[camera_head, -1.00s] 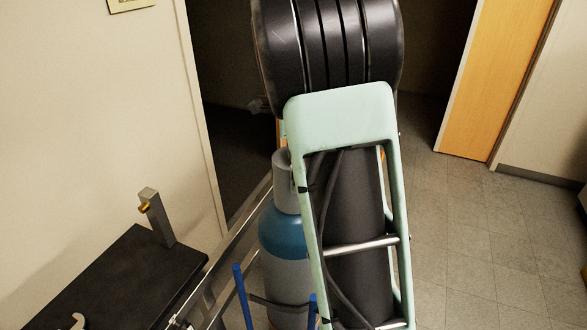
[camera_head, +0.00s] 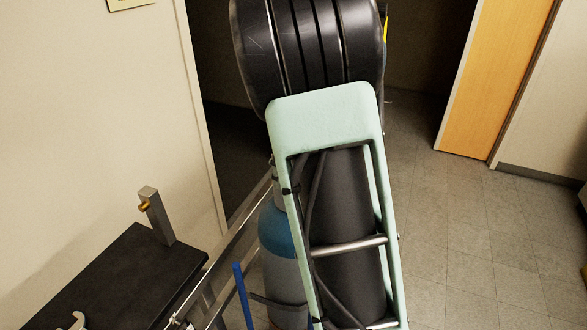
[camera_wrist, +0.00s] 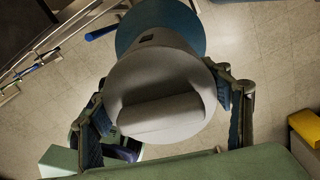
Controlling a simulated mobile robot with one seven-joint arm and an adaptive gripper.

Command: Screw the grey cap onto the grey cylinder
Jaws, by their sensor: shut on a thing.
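The grey cylinder (camera_head: 283,285), with a blue shoulder, stands upright behind my arm in the head view, its right side and top mostly covered. In the wrist view its blue shoulder (camera_wrist: 190,24) shows beyond the cap. The grey cap (camera_wrist: 160,85) fills the middle of the wrist view, over the cylinder's top. My gripper (camera_wrist: 160,94) has one finger on each side of the cap and is shut on it. My arm hides the gripper in the head view. The joint between cap and cylinder is hidden, so I cannot tell whether the threads engage.
A metal rail (camera_head: 225,250) runs close to the left of the cylinder, with a blue-handled bar (camera_head: 243,295) in front. A black-topped table (camera_head: 110,285) with a grey post (camera_head: 156,216) stands at the left. The tiled floor (camera_head: 465,245) to the right is clear.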

